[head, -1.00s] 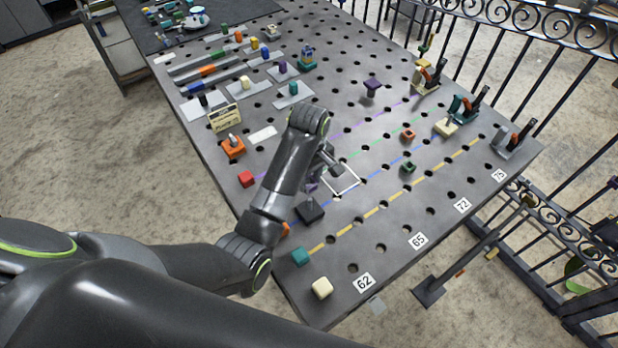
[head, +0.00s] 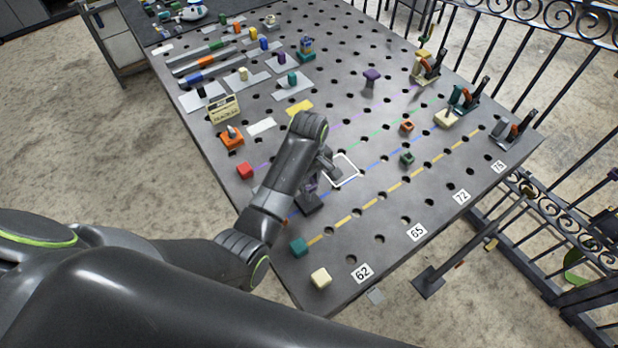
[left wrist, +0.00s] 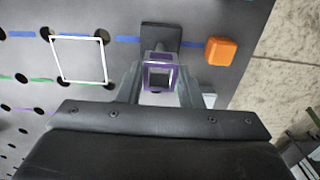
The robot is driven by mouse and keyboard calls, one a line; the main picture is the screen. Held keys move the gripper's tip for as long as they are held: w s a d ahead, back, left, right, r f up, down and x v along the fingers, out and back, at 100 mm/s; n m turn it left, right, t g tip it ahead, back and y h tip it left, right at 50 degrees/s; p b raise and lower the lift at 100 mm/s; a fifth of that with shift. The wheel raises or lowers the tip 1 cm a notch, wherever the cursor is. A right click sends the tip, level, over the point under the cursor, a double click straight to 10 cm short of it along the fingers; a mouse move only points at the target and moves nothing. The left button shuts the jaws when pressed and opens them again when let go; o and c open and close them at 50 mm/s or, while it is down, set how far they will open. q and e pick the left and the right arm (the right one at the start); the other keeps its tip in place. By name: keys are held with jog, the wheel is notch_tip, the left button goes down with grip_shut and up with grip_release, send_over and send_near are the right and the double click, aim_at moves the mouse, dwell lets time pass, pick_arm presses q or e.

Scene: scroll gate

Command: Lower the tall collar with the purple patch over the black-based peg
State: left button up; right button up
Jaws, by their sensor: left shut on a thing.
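My left gripper (head: 313,180) is low over the near part of the pegboard table and is shut on the collar (head: 310,186), which shows purple. In the left wrist view, the collar (left wrist: 148,77) is a square, hollow frame between the two fingertips (left wrist: 160,85), with purple on its rim. The black base (head: 309,204) lies on the table just below the gripper in the head view. In the left wrist view, the base (left wrist: 161,34) extends beyond the collar, which overlaps its near end. I cannot tell whether a peg shows inside the collar. My right gripper is not in view.
An orange block (left wrist: 220,51) is beside the black base. A white square outline (head: 343,170) is on the table on its other side. A teal cube (head: 298,247) and a cream cube (head: 320,278) stand near the front edge. Toggle clamps (head: 466,100) line the right edge.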

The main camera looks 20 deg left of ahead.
pick_arm(q)
jog(key=shift+f, duration=0.6)
dwell(0.5)
jog(key=shift+f+b, duration=0.4)
jog(key=shift+f, duration=0.65)
jog(key=o, duration=1.2)
jog(key=shift+c, duration=0.2)
